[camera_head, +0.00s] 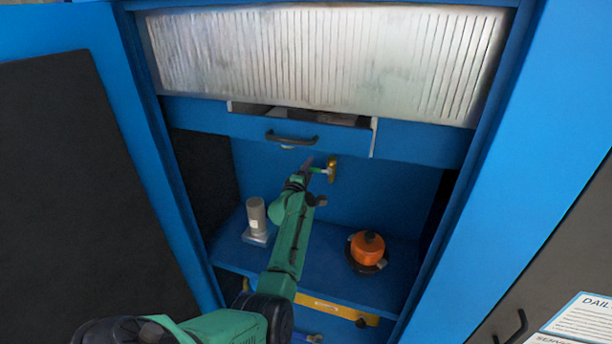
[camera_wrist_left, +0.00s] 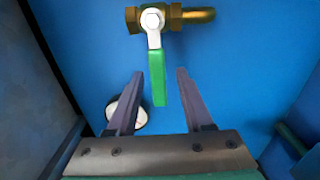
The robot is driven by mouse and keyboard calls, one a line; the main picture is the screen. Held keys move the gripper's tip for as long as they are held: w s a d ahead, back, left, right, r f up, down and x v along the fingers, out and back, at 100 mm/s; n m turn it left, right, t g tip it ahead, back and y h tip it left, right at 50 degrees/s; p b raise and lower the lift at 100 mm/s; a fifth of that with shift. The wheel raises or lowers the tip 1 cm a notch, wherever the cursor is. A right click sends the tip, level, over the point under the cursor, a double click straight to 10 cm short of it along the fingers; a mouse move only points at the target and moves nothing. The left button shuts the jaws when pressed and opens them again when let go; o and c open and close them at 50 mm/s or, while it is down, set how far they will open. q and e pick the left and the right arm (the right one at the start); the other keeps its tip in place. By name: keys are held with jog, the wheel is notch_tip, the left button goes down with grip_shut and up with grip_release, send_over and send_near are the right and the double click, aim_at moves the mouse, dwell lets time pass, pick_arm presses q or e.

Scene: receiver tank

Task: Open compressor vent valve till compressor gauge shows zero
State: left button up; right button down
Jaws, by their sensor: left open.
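The brass valve (camera_head: 332,168) is on the blue back wall of the cabinet, below the drawer. In the left wrist view the brass valve body (camera_wrist_left: 190,19) has a lever with a green grip (camera_wrist_left: 158,82), which points down in the picture, across the pipe. My left gripper (camera_wrist_left: 160,74) is open, with one finger on each side of the green grip and visible gaps between. In the head view my left gripper (camera_head: 318,163) is at the valve. A round white-faced gauge (camera_wrist_left: 140,118) is partly hidden behind a finger; its reading cannot be made out. My right gripper is not in view.
A partly open drawer (camera_head: 345,136) with a dark handle is just above my left gripper. An orange pot-like object (camera_head: 367,246) and a grey cylinder (camera_head: 256,215) on a base stand on the blue shelf (camera_head: 318,276). Cabinet side walls bound the space.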

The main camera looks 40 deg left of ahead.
pick_arm(q)
jog(key=v, duration=1.4)
jog(key=shift+s, duration=0.25)
jog(key=shift+d, duration=0.1)
